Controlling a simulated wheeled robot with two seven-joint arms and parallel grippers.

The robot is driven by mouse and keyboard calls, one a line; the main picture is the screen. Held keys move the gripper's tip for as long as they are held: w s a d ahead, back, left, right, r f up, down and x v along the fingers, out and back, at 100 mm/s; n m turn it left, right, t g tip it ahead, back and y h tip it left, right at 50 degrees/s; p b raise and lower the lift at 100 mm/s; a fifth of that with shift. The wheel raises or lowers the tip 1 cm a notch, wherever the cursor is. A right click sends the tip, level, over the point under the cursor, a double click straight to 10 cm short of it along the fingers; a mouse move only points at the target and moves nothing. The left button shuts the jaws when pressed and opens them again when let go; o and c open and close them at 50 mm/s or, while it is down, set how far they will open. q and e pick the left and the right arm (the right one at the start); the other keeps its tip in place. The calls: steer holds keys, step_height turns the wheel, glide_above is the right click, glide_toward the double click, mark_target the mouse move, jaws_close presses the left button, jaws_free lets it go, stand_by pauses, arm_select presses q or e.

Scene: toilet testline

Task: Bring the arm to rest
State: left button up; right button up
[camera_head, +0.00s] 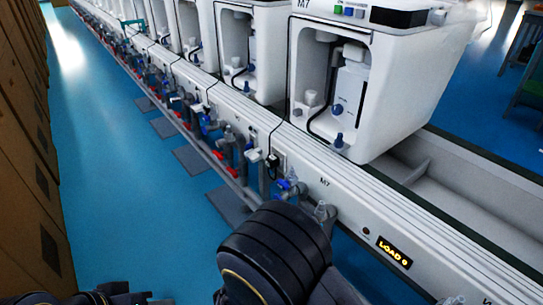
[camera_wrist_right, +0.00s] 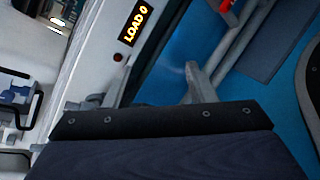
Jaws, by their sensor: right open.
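My right arm (camera_head: 278,255) shows as a thick black ringed link at the bottom middle of the head view, in front of the white rail of the testline. My right gripper (camera_wrist_right: 158,66) shows in the right wrist view. Its two grey fingers are apart, with nothing held between them. The fingers point toward the side of the rail, near the lit LOAD display (camera_wrist_right: 137,22). Dark parts at the bottom left of the head view look like part of my left arm (camera_head: 100,296).
White machines, the nearest marked M7 (camera_head: 355,80), stand in a row along the white rail (camera_head: 325,185). Blue and red valves and pipes (camera_head: 205,120) line its side. Brown cabinets (camera_head: 25,150) stand at the left. The blue floor (camera_head: 100,170) between is mostly clear.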

steer(key=s+d+r+m+y, duration=1)
steer(key=r+m+y, duration=0.4)
steer(key=y, duration=0.3)
step_height(320, 180, up, 36)
steer(key=p, duration=3.6)
steer(key=shift+t, duration=0.4)
steer(key=shift+s, duration=0.1)
